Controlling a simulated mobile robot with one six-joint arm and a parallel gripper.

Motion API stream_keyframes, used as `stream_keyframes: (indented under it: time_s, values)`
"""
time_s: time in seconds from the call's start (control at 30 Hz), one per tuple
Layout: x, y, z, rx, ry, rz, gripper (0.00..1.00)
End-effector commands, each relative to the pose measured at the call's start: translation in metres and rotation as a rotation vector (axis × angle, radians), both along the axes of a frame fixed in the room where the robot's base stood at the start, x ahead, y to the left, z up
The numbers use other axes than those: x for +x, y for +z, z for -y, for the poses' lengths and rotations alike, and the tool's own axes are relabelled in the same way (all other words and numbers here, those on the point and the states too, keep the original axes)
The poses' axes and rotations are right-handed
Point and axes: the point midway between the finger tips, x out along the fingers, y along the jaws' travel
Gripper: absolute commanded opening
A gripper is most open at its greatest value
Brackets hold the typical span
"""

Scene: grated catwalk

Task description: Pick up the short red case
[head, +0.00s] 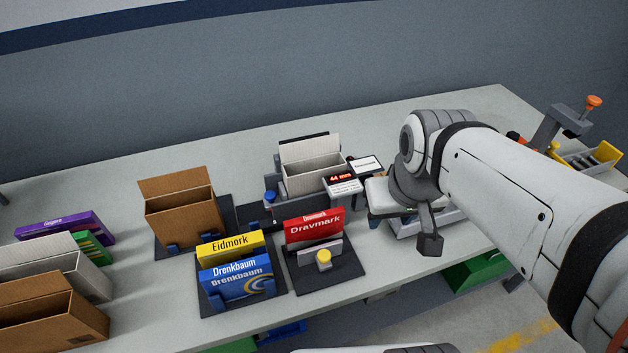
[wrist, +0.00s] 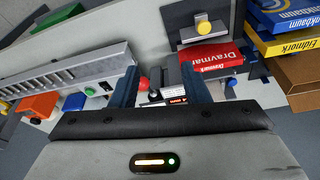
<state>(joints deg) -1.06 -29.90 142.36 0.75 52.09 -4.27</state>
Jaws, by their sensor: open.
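The short red case (head: 314,230), lettered "Dravmark", stands in a dark holder (head: 335,273) with a grey front plate and a yellow knob. It also shows at the upper right of the wrist view (wrist: 212,60), beyond the fingers. My gripper (wrist: 161,88) is open and empty, with its two dark fingers apart in the wrist view. It is to the right of the case in the head view, mostly hidden by my arm, and not touching the case.
Left of the case stand a blue "Drenkbaum" box (head: 237,281) and a yellow "Eidmork" box (head: 229,246). Behind it is an open pale box (head: 313,177) beside a red-lit display (head: 341,180). An open brown carton (head: 183,211) stands farther left. Bare table lies along the front edge.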

Motion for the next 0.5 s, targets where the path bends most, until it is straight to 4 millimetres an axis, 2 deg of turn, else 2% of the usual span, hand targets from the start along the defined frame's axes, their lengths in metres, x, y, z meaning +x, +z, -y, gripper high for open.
stream_keyframes:
  time_s: [0.17,0.5]
  values:
    - [0.023,-0.016,-0.019,-0.009,0.327,-0.063,0.42]
    - [0.084,-0.061,-0.065,0.050,1.170,-0.079,0.42]
